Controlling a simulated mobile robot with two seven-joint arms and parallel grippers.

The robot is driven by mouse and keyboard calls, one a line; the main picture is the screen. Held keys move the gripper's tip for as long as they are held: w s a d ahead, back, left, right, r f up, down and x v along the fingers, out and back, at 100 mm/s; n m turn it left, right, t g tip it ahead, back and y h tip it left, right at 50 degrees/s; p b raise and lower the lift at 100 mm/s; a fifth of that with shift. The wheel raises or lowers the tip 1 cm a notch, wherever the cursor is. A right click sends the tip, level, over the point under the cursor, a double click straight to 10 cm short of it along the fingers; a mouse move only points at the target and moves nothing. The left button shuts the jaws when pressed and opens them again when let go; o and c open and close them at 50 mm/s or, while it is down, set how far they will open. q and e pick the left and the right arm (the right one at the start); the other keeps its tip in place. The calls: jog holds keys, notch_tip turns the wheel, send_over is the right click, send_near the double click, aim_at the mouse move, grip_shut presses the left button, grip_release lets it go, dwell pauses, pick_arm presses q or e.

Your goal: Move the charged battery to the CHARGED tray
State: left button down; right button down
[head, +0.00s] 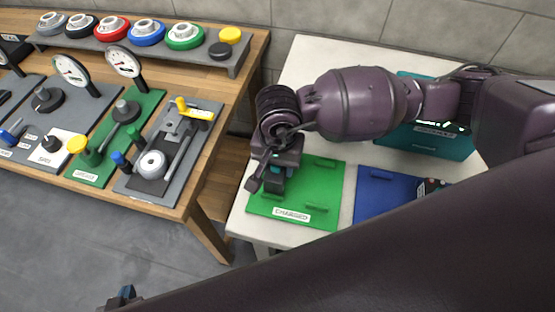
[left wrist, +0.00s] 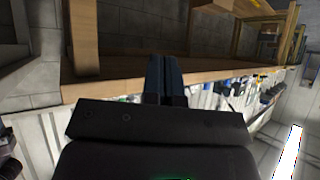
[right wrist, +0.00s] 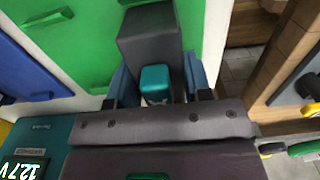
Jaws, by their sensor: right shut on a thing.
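The battery is a dark grey block with a teal piece on it, seen in the right wrist view (right wrist: 150,38) and, partly hidden by the gripper, in the head view (head: 274,184). My right gripper (head: 275,172) is shut on it, with one blue finger on each side in the right wrist view (right wrist: 160,85). The battery is over the left part of the green CHARGED tray (head: 322,182); I cannot tell whether it touches the tray. My left gripper (head: 124,296) is at the bottom left of the head view; its fingers are together and empty in the left wrist view (left wrist: 166,78).
A blue tray (head: 372,195) lies right of the green one on the white table (head: 310,55). A teal tester (head: 455,145) with a lit display stands behind; it reads 12.7V in the right wrist view (right wrist: 22,165). A wooden bench (head: 200,150) with fixtures is at left.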

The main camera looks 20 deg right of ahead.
pick_arm(q)
jog(key=shift+f, duration=0.2)
pick_arm(e)
jog(key=shift+f, duration=0.2)
jog(key=c, duration=0.7)
grip_release()
pick_arm(q)
jog(key=shift+r, duration=0.1)
pick_arm(e)
jog(key=shift+o, duration=1.1)
pick_arm(q)
jog(key=shift+r, duration=0.1)
pick_arm(e)
notch_tip(320, 180, up, 4)
notch_tip(320, 180, up, 5)
jog(key=shift+r+p, duration=0.2)
jog(key=shift+p, duration=0.25)
pick_arm(q)
jog(key=shift+w+r, duration=0.3)
jog(key=shift+r, duration=0.5)
pick_arm(e)
jog(key=shift+r, duration=0.75)
